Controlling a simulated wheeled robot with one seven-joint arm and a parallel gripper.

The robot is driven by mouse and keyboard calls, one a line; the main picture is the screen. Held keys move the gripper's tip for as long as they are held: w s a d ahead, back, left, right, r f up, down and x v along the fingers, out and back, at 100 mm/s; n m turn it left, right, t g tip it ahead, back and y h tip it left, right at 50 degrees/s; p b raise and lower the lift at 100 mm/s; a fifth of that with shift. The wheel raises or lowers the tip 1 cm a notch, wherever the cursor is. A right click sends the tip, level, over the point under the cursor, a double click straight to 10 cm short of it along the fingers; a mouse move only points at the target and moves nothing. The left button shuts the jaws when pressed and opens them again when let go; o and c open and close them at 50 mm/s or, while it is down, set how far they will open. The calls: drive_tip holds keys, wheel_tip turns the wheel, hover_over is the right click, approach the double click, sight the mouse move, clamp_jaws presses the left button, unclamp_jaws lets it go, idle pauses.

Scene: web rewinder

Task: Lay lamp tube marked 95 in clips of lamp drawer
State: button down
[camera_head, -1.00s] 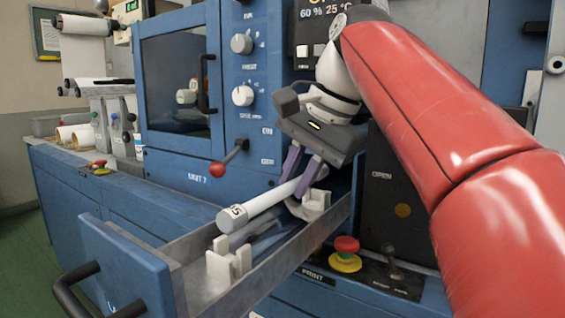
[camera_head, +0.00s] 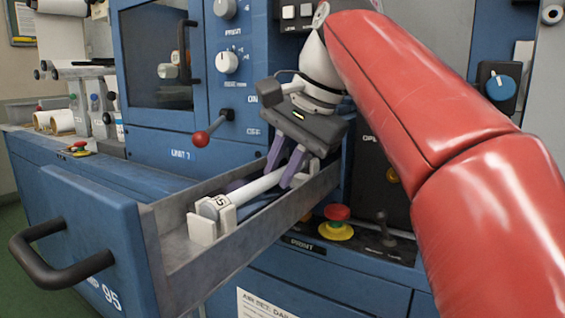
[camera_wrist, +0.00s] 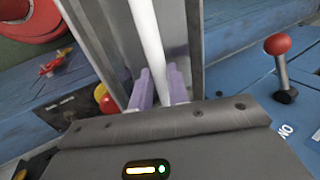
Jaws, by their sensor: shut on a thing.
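The white lamp tube (camera_head: 256,187) has a grey end cap with dark digits, of which a 5 is readable. It lies low inside the open lamp drawer (camera_head: 168,245), whose front is marked 95. Its near end sits at the white front clip (camera_head: 203,227); I cannot tell if it is fully seated. The rear clip (camera_head: 309,172) is partly hidden behind my gripper. My gripper (camera_head: 285,180) is shut on the tube near its far end, purple fingers either side. In the wrist view the tube (camera_wrist: 148,40) runs between the fingers (camera_wrist: 158,88).
A red-knobbed lever (camera_head: 201,139) stands out from the machine front above the drawer. A red button on a yellow base (camera_head: 337,222) is close to the drawer's right wall. The black drawer handle (camera_head: 62,254) juts out at front left.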

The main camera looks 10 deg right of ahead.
idle(0.4)
drive_tip(key=c, duration=1.3)
unclamp_jaws()
drive_tip(key=shift+o, duration=0.2)
drive_tip(key=p+v, duration=0.3)
drive_tip(key=v, duration=0.4)
drive_tip(key=shift+s+d+r, duration=0.15)
drive_tip(key=shift+r, duration=0.2)
